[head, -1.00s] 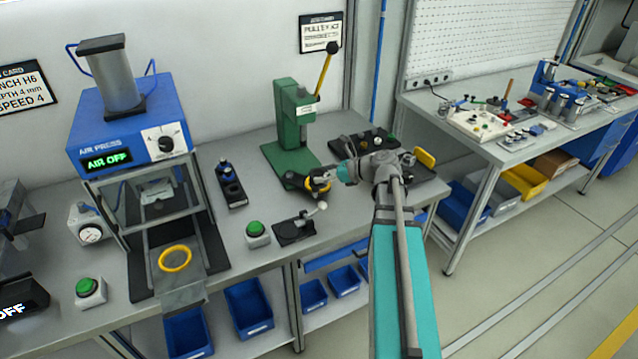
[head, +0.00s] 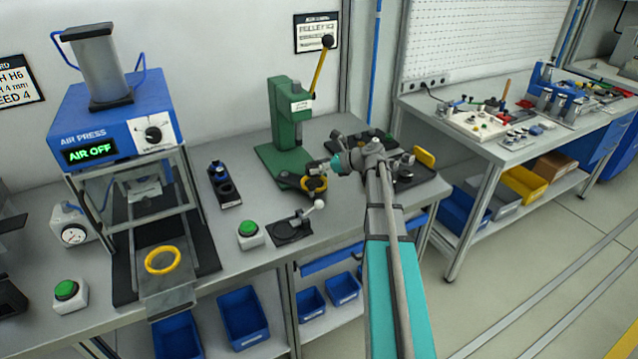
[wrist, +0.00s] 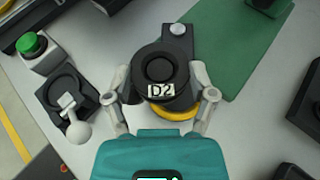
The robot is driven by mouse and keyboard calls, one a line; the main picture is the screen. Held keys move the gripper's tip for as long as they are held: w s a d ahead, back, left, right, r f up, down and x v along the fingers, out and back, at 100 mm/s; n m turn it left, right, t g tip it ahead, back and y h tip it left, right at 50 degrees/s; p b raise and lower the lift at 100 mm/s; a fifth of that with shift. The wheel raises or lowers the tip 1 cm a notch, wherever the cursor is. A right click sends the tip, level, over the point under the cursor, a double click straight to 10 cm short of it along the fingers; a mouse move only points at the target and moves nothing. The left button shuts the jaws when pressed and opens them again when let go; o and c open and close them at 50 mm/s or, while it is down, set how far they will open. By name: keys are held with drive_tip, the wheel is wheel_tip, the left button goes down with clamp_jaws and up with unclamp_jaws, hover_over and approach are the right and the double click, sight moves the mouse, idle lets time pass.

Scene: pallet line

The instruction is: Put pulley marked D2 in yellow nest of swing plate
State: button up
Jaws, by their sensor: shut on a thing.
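The black pulley marked D2 (wrist: 160,65) is between the fingers of my gripper (wrist: 160,90), with its white label facing the wrist camera. My gripper is shut on it. Directly under it is the yellow nest (wrist: 186,113), a ring partly hidden by the pulley. The black swing plate (wrist: 180,45) extends beyond the pulley. In the head view my gripper (head: 322,170) is at the yellow nest (head: 314,184), in front of the green press. I cannot tell whether the pulley touches the nest.
The green lever press (head: 288,125) stands behind the swing plate. A green button (head: 248,229) and a black fixture with a ball-ended lever (head: 293,229) are in front. The air press (head: 115,130), with another yellow ring (head: 163,260), is at left. A dark tray (head: 415,175) is at right.

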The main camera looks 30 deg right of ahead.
sight(318, 184)
drive_tip(key=shift+w+d+f+b, duration=0.3)
drive_tip(key=shift+w+f+b, duration=0.35)
drive_tip(key=shift+f, duration=0.25)
drive_tip(key=shift+w+d+f+b, duration=0.2)
drive_tip(key=shift+w+f+b, duration=0.25)
drive_tip(key=shift+f+b, duration=1.5)
drive_tip(key=shift+f, duration=0.05)
drive_tip(key=shift+f, duration=0.15)
drive_tip(key=o, duration=0.9)
drive_tip(key=shift+o, duration=0.2)
drive_tip(key=shift+r, duration=0.2)
